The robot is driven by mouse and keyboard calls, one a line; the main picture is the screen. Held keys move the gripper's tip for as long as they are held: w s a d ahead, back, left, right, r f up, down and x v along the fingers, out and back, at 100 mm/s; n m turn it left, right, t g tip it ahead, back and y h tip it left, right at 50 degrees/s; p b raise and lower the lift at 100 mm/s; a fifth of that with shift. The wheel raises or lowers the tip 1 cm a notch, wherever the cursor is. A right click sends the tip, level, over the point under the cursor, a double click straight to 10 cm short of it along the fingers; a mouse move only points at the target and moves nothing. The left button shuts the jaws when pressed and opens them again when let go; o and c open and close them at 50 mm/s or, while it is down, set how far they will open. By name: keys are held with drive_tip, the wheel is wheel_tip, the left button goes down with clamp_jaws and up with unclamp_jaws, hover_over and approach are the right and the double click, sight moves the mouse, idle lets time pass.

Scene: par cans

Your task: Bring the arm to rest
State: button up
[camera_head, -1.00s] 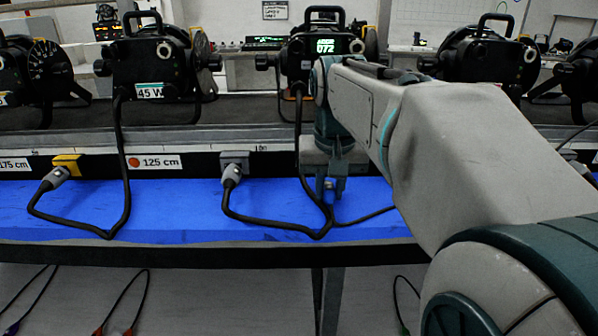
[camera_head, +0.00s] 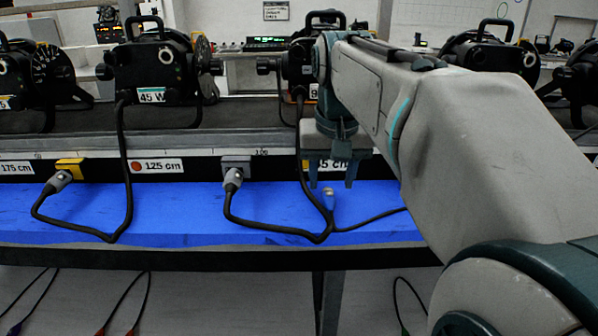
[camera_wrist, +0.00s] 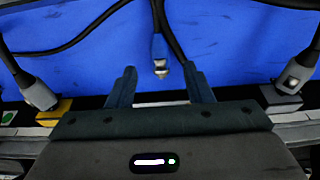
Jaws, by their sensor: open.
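My gripper (camera_head: 331,182) hangs from my arm above the blue surface, fingers pointing down. It is open and empty. In the wrist view its two fingers (camera_wrist: 160,86) stand apart, with a loose cable plug (camera_wrist: 160,66) beyond them, apart from both. That plug (camera_head: 328,198) also shows in the head view, lying on the blue surface (camera_head: 180,205) just below the fingertips. My arm covers part of the lamp behind it and part of the label strip.
Grey plugs (camera_head: 232,178) and (camera_head: 60,180) sit at sockets on the front strip. Their black cables loop over the blue surface. More cables hang below the table.

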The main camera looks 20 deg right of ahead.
drive_tip(key=d+p+v, duration=0.1)
drive_tip(key=p+v, duration=0.1)
drive_tip(key=v, duration=0.8)
drive_tip(key=s+a+f+n+p, duration=0.3)
drive_tip(key=s+a+f+p, duration=0.3)
drive_tip(key=s+f+p, duration=0.3)
wheel_tip(320, 180, down, 3)
drive_tip(key=p, duration=0.4)
drive_tip(key=shift+a+y, duration=0.2)
drive_tip(key=shift+y, duration=0.2)
